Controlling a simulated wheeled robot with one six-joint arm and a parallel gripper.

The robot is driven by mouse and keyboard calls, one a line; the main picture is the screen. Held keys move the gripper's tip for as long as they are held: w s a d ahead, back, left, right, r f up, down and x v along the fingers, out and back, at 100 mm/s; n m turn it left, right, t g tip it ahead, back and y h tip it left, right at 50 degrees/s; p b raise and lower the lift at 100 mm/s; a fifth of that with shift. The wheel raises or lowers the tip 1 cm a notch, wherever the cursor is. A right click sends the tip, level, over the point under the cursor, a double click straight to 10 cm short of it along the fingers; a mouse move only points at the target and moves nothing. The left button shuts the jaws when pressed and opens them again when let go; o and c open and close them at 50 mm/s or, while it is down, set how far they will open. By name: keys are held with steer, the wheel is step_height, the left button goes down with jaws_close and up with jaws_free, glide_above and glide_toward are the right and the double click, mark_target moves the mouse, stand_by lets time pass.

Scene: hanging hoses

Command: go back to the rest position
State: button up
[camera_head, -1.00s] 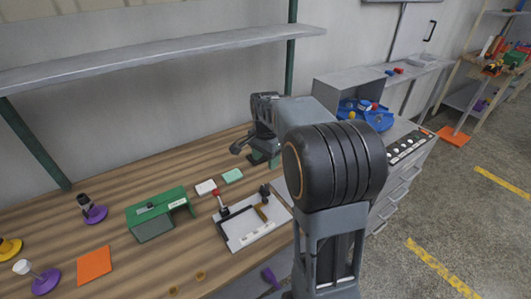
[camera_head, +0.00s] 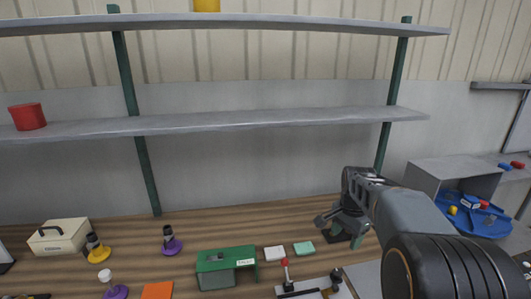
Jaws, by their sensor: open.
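My gripper (camera_head: 328,218) is at the end of my arm, right of the middle in the head view, over the right part of the wooden bench (camera_head: 205,222). Its fingers point left, are open, and I see nothing between them. No hanging hose shows in this view.
A green box (camera_head: 226,262), a white block (camera_head: 274,253) and a mint block (camera_head: 304,249) lie left of my gripper. A white board with a red-knobbed lever (camera_head: 285,264) is below. Shelves (camera_head: 240,123) cross above. A blue tray (camera_head: 478,220) sits at right.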

steer(key=s+a+n+t+p, duration=0.1)
steer(key=s+a+n, duration=0.4)
steer(key=s, duration=0.3)
steer(key=s+a+n+t+p, duration=0.1)
steer(key=s+a+n+t, duration=0.1)
steer(key=s+a+n, duration=0.3)
steer(key=s+n, duration=0.2)
steer(key=s, duration=0.1)
steer(key=shift+s+r+n+p, duration=0.3)
steer(key=shift+s+r, duration=0.05)
steer(key=shift+r, duration=0.05)
